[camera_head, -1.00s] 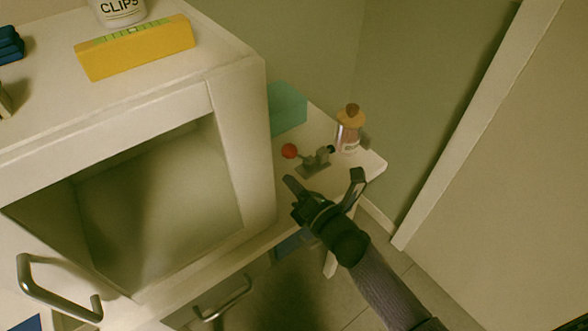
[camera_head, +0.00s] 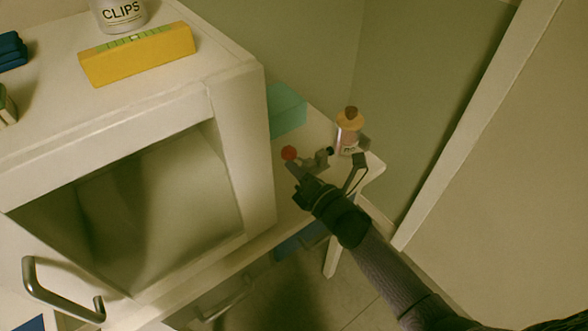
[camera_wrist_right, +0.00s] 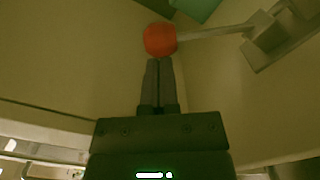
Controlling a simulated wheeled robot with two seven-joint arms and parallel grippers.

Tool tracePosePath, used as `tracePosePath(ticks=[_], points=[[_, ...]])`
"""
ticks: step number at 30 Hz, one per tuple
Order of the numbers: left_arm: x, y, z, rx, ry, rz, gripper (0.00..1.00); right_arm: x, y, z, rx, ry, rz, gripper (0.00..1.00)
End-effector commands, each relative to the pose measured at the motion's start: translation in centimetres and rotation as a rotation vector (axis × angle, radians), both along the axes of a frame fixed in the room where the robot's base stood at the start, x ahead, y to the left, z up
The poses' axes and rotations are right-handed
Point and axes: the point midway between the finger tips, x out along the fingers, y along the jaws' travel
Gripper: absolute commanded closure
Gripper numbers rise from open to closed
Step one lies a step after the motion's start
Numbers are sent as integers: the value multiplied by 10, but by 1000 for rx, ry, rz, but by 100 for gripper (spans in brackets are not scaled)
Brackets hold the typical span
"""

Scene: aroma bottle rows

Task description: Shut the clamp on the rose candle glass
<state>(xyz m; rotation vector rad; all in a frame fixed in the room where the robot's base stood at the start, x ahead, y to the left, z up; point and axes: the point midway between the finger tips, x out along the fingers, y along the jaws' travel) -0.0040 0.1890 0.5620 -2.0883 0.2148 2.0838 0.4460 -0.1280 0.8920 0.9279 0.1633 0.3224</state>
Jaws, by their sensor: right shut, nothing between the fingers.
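The rose candle glass (camera_head: 347,138) is a pinkish jar with an orange top and brown cap, upright at the right end of the low table. Left of it is the metal clamp (camera_head: 321,158), whose lever ends in a red ball knob (camera_head: 289,153). In the wrist view, the red knob (camera_wrist_right: 160,39) sits on a rod running right to the clamp body (camera_wrist_right: 270,38). My right gripper (camera_head: 291,168) is shut and empty. Its fingertips (camera_wrist_right: 159,62) are right at the knob; I cannot tell if they touch. My left gripper is out of view.
The low table (camera_head: 372,165) also carries a teal box (camera_head: 287,110). A white cabinet (camera_head: 250,150) with an open front stands close on the left, with a yellow level (camera_head: 137,54) and a CLIPS tub (camera_head: 118,15) on top. A wall is behind.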

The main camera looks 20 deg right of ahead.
Motion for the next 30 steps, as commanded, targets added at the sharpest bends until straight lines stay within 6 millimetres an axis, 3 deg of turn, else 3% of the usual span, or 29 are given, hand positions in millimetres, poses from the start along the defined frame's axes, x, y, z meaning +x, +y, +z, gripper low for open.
tracePosePath(ticks=[16,30], points=[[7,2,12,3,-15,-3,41,4,-10,12,136,49,-1,100],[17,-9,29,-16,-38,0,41,15,-42,29,522,189,-1,100]])
